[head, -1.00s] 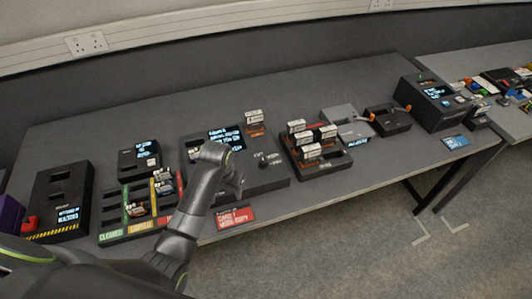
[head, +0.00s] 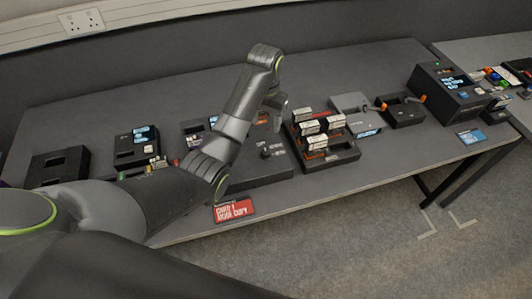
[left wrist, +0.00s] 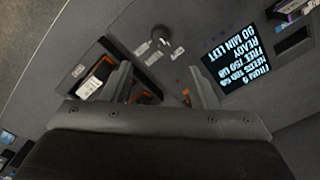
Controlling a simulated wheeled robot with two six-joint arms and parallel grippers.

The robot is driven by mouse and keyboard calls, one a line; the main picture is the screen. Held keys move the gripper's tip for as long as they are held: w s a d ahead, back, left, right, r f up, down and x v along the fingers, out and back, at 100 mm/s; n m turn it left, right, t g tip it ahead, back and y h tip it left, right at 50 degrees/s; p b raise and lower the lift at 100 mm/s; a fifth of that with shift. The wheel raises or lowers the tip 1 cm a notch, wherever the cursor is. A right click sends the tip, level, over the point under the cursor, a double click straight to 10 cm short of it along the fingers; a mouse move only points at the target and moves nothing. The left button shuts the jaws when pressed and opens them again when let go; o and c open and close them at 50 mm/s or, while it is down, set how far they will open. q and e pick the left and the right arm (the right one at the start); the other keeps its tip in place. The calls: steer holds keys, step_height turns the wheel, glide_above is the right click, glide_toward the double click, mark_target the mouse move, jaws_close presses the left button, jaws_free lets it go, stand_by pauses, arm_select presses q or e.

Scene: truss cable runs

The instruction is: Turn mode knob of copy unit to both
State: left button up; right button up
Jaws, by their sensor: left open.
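The copy unit (head: 262,172) is a wide dark box in the middle of the table, partly hidden behind my left arm. Its black round mode knob (head: 265,152) is small in the head view. In the left wrist view the knob (left wrist: 160,36) stands on the panel with several small pale labels round it; their words and the knob's setting are too small to read. A lit screen (left wrist: 238,60) with white text is beside it. My left gripper (left wrist: 160,84) is open and empty above the unit, apart from the knob. In the head view the left gripper (head: 277,100) is partly hidden by its wrist.
A dark rack (head: 322,160) of upright white-labelled cartridges stands just right of the copy unit. A red card (head: 233,210) lies at the table's front edge. Grey and black devices (head: 350,104) stand further right. The back strip of the table is clear.

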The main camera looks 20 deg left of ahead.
mark_target(266, 151)
arm_select(q)
step_height(266, 151, down, 14)
steer(key=shift+r+p, duration=0.1)
steer(key=shift+p, duration=0.4)
steer(key=shift+c, duration=0.4)
steer(key=c, duration=0.9)
